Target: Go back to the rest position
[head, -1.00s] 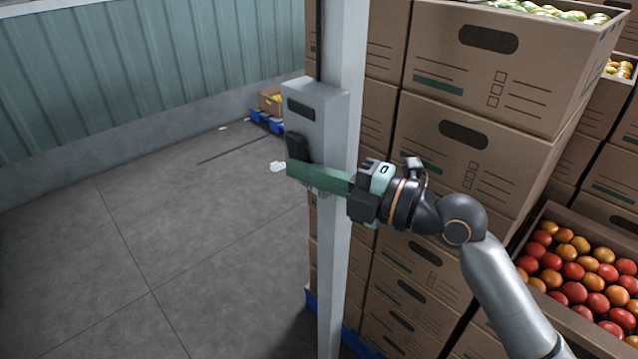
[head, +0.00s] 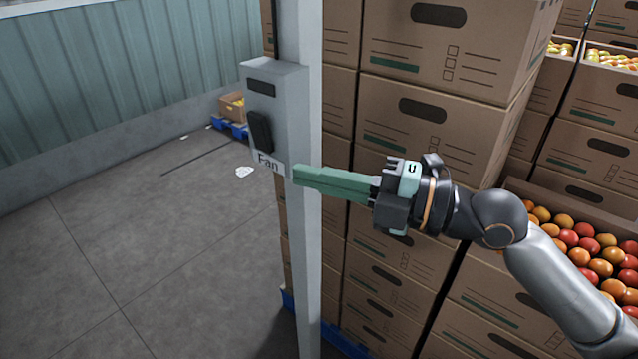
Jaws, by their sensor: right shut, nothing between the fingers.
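My right gripper (head: 298,175) shows in the middle of the head view, its arm coming in from the right. Its green fingers are together with nothing between them, and they point left. The fingertips are just right of a grey switch box (head: 280,100) on a pale post and overlap the post in the picture; I cannot tell if they touch it. My left gripper is not in view.
The pale post (head: 308,260) stands in front of tall stacked cardboard cartons (head: 440,95). An open carton of tomatoes (head: 590,245) is at the right, beside my arm. A small carton (head: 231,105) stands on a blue pallet by the wall. The floor (head: 130,240) at left is mostly clear.

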